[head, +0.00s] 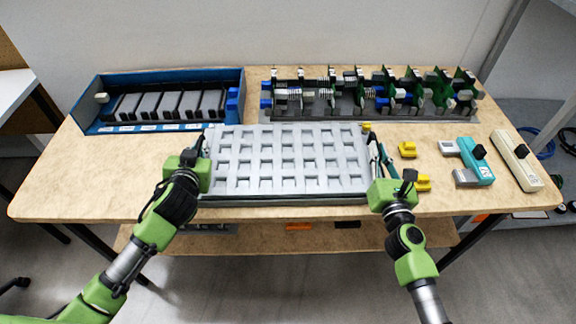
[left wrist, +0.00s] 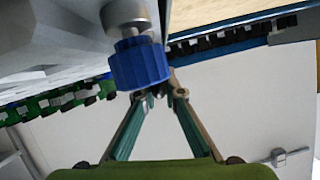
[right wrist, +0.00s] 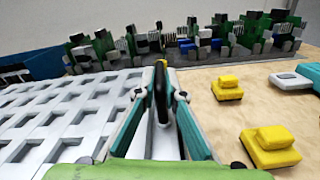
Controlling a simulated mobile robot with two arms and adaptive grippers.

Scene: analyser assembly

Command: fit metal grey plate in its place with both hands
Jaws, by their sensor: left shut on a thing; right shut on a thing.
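The metal grey plate (head: 290,187), a light slab with rows of square recesses, lies roughly level at the middle of the table. A darker edge shows under its front side; whether it is fully seated cannot be told. My left gripper (head: 203,143) is shut at the plate's left edge; in the left wrist view its fingertips (left wrist: 158,92) meet below a blue knob (left wrist: 138,64). My right gripper (head: 376,150) is shut at the right edge; in the right wrist view its fingers (right wrist: 163,85) close around a dark upright piece beside the plate (right wrist: 60,118). The exact grip points are partly hidden.
A blue tray (head: 88,120) with grey modules stands back left. A rack of green boards (head: 440,95) stands behind the plate. Yellow clips (head: 407,149), a teal module (head: 477,165) and a cream module (head: 517,160) lie on the right. The front table strip is clear.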

